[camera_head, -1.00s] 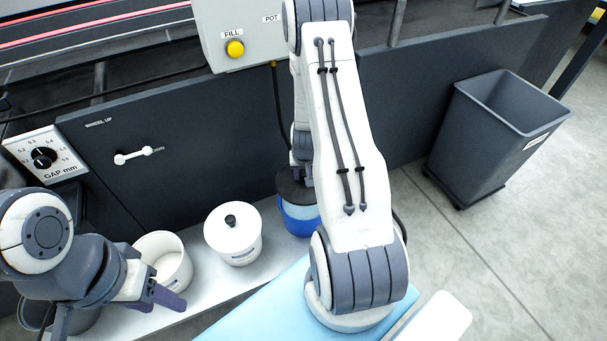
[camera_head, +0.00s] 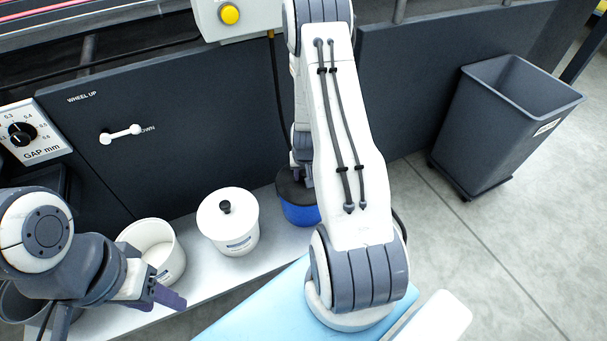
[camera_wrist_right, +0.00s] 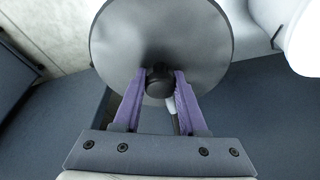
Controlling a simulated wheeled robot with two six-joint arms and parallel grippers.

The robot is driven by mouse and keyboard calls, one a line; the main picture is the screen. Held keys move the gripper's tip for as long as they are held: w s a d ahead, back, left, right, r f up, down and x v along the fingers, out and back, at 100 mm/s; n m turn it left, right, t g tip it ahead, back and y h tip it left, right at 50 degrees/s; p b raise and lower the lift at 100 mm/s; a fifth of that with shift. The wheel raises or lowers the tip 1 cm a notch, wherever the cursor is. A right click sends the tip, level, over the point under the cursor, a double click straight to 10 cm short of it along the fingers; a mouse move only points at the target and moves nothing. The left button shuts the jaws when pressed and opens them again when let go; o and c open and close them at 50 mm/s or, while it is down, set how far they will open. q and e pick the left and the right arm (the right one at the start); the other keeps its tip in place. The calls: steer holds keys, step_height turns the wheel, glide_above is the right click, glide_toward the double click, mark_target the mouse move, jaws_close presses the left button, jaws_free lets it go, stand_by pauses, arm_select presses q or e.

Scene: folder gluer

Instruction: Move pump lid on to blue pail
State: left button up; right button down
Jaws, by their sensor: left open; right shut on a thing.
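The dark grey pump lid (camera_head: 292,184) is at the top of the blue pail (camera_head: 299,214), with no clear gap between them; I cannot tell if it is fully seated. My right gripper (camera_wrist_right: 160,80) is shut on the lid's black knob. The wrist view shows the round lid (camera_wrist_right: 160,30) beyond the purple fingers. In the head view my right arm hides part of the lid and pail. My left gripper (camera_head: 168,291) is open and empty, in front of the open white pail (camera_head: 152,250).
A white pail with a white lid and black knob (camera_head: 228,215) stands left of the blue pail on the pale bench (camera_head: 215,275). A dark machine panel (camera_head: 160,160) rises behind. A grey bin (camera_head: 490,130) stands on the floor at the right.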

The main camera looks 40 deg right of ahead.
steer(key=shift+c, duration=1.9)
jaws_free()
steer(key=shift+r, duration=0.15)
steer(key=p+v, duration=0.4)
steer(key=v, duration=0.6)
steer(key=shift+p, duration=0.35)
steer(key=shift+a+r, duration=0.1)
steer(key=shift+r, duration=0.05)
